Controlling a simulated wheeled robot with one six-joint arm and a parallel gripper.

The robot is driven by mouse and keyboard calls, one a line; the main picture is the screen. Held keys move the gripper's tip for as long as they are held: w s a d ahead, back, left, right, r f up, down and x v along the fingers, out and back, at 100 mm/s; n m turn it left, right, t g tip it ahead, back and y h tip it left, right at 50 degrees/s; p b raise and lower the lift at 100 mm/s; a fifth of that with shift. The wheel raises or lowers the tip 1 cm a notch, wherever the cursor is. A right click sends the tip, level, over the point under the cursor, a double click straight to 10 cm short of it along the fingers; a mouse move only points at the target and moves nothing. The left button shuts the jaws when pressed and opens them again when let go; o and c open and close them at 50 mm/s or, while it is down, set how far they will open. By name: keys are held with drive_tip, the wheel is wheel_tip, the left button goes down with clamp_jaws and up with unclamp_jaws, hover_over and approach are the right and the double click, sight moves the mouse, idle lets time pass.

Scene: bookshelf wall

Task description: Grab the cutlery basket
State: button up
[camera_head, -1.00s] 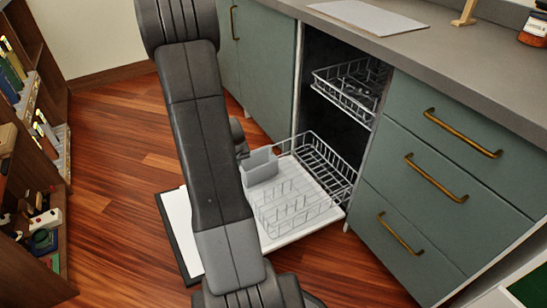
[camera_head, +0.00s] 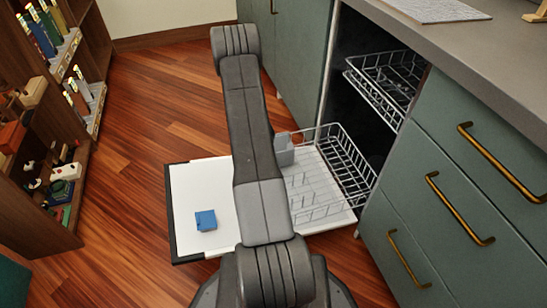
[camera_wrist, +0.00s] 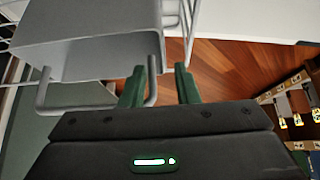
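The grey cutlery basket (camera_head: 284,152) stands at the left end of the pulled-out lower rack (camera_head: 330,175), partly hidden behind my arm in the head view. In the wrist view the basket (camera_wrist: 85,52) fills the upper left, and its grey wire handle (camera_wrist: 85,108) loops toward my gripper (camera_wrist: 160,85). My gripper is open, with its two green fingers apart. One leg of the handle shows between the fingers, nearer the left one. I cannot tell whether they touch. The gripper is hidden in the head view.
The dishwasher door (camera_head: 190,190) lies open and low, with a blue block (camera_head: 206,220) on it. The upper rack (camera_head: 385,80) is partly out. Drawers (camera_head: 450,190) are on the right, a bookshelf (camera_head: 50,130) on the left. Wooden floor (camera_head: 150,100) is clear between.

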drive_tip(key=b+x, duration=0.1)
drive_tip(key=x, duration=0.2)
drive_tip(key=b+x, duration=0.1)
drive_tip(key=x, duration=0.2)
drive_tip(key=shift+s+a+f+b, duration=0.1)
drive_tip(key=shift+s+f+b, duration=0.15)
drive_tip(key=shift+f+b, duration=0.2)
clamp_jaws()
